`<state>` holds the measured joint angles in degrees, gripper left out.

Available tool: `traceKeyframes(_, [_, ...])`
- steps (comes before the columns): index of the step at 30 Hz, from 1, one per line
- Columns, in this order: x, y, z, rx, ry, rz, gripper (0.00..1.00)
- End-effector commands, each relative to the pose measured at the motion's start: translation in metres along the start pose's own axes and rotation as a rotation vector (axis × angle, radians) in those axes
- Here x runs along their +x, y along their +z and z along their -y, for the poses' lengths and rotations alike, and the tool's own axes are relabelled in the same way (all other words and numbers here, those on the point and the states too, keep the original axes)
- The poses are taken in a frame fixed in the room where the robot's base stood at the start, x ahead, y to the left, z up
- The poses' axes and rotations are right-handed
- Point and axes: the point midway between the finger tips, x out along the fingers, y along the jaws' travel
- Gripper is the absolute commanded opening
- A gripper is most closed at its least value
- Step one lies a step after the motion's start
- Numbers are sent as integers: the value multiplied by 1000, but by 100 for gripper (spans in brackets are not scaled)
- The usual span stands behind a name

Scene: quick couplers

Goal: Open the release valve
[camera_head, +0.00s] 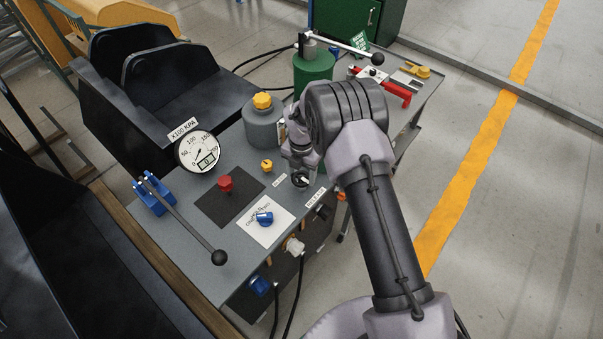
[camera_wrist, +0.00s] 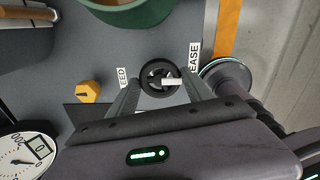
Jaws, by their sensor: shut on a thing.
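The release valve is a small round black knob with a pale bar across its top. In the wrist view the release valve (camera_wrist: 152,86) sits between my two fingertips, beside a white label (camera_wrist: 194,58) reading "EASE", its start covered. In the head view the knob (camera_head: 300,181) is partly hidden under my wrist, at the bench's right front side. My gripper (camera_wrist: 161,81) reaches down with one finger on each side of the knob and is shut on it. In the head view my gripper (camera_head: 301,163) is mostly blocked by my own arm.
A yellow knob (camera_head: 267,166), a red button (camera_head: 225,184), a blue selector (camera_head: 265,218) and a pressure gauge (camera_head: 197,152) stand to the left. A long black-balled lever (camera_head: 187,220) crosses the bench's front left. A grey bottle (camera_head: 264,126) and green cylinder (camera_head: 313,71) stand behind.

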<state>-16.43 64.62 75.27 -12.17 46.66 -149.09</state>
Motion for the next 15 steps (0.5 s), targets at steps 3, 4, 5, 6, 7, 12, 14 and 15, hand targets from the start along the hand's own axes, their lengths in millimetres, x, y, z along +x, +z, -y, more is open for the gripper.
traceKeyframes(3, [-1, 0, -1, -12, 1, 1, 18])
traceKeyframes(4, [-1, 0, -1, -14, 1, 1, 18])
traceKeyframes(5, [-1, 0, -1, -15, 1, 1, 18])
traceKeyframes(6, [-1, 0, -1, -16, 1, 1, 18])
traceKeyframes(7, [0, 0, -1, -17, 1, 1, 18])
traceKeyframes(12, [0, 0, -1, -17, 1, 1, 18])
traceKeyframes(14, [0, 0, -1, -17, 1, 2, 18])
traceKeyframes(15, [0, 0, 0, -17, 1, 2, 61])
